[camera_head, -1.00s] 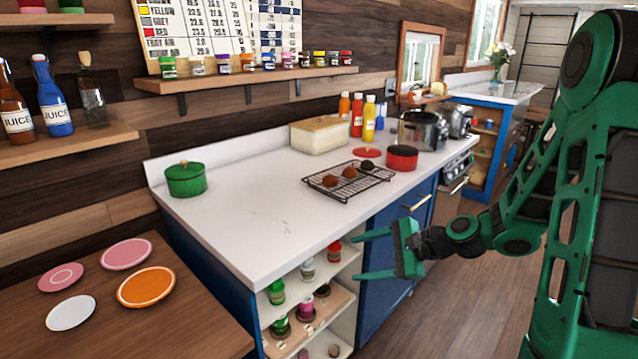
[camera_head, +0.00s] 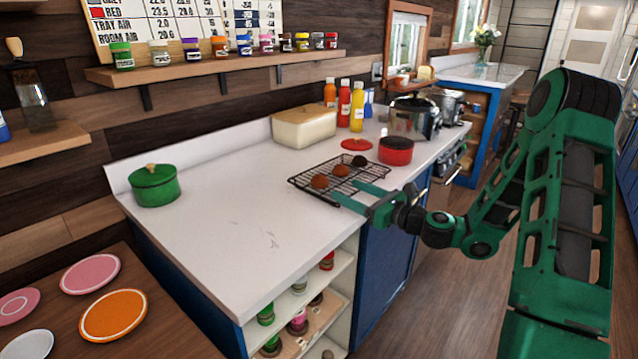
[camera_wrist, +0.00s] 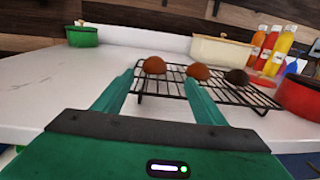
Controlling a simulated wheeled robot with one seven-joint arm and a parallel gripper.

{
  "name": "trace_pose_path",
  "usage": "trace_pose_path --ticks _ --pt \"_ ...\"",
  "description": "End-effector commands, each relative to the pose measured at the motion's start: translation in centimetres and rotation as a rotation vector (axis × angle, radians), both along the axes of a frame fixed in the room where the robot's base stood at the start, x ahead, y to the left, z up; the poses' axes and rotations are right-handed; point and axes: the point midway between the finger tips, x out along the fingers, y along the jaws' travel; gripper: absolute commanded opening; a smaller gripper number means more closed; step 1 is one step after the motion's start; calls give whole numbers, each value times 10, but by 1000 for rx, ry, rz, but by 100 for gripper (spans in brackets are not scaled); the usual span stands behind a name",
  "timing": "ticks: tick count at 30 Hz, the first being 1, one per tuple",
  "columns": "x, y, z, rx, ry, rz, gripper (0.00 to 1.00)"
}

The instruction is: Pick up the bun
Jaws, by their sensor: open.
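Three round buns rest in a row on a black wire cooling rack (camera_head: 300,186) on the white counter. In the head view they are an orange-brown bun (camera_head: 320,181), a similar middle bun (camera_head: 341,170) and a dark, nearly black bun (camera_head: 359,161). My green gripper (camera_head: 350,194) is open and empty at the rack's front edge, its fingers pointing toward the buns.
A red pot (camera_head: 396,152) stands right of the rack, with a red lid (camera_head: 356,145) behind. A cream bin (camera_head: 304,128) and sauce bottles (camera_head: 357,110) stand at the back. A green pot (camera_head: 155,187) is far left. The counter's left part is clear.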

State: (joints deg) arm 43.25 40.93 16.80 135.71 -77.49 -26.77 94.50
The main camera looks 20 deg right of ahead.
Motion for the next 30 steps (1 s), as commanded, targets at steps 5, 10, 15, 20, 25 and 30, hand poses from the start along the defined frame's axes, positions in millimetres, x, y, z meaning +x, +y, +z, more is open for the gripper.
trace_pose_path --ticks 5,10,15,20,25,30 --pt "19 20 0 -1 -2 10 65" --pt "26 28 0 -3 -2 14 65" --pt "43 43 -1 -3 -2 16 65" --pt "60 53 -1 -3 -2 14 65" --pt "66 56 -1 -3 -2 12 65" --pt "66 56 -1 -3 -1 12 65"
